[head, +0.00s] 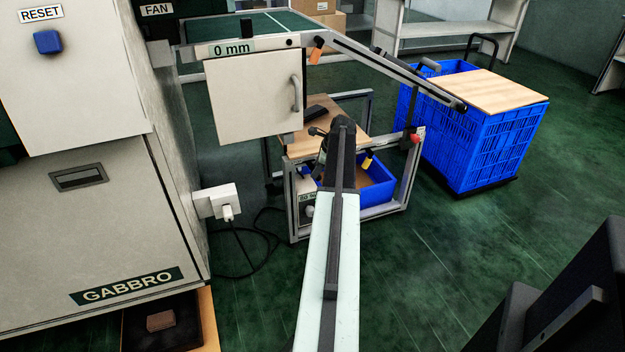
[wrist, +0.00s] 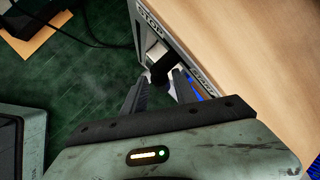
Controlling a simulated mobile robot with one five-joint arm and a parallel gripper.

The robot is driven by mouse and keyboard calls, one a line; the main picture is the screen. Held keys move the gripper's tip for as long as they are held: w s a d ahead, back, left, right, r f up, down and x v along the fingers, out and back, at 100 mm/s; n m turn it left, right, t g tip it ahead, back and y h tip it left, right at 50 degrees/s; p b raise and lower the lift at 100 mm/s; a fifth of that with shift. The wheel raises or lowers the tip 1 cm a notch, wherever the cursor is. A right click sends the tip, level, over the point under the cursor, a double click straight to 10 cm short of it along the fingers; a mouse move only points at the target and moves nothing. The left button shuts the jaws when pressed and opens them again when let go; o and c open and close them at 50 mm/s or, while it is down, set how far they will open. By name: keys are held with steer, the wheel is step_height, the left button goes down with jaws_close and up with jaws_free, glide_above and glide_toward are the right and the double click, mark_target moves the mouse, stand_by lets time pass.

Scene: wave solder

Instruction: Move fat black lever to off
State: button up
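In the wrist view a fat black lever (wrist: 158,72) sticks out from a pale mount on the grey metal frame (wrist: 178,50). My gripper (wrist: 160,78) is open, with its two dark fingers apart. The lever's end shows between the fingertips, with a gap to the left finger; I cannot tell whether the right finger touches it. Labels on the frame show beside the lever, one reading STOP and one partly hidden. In the head view my own arm covers the gripper and most of the lever's surroundings at the frame (head: 290,210).
A wooden board (wrist: 265,50) lies right of the frame. A blue bin (head: 375,192) sits inside the frame. A white cabinet (head: 254,97) hangs above left, near the GABBRO machine (head: 90,220). A blue crate (head: 490,140) stands right.

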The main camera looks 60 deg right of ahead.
steer(key=b+x, duration=0.1)
steer(key=x, duration=0.1)
steer(key=shift+f, duration=0.35)
steer(key=shift+r, duration=0.15)
jaws_close()
steer(key=shift+w+a, duration=0.1)
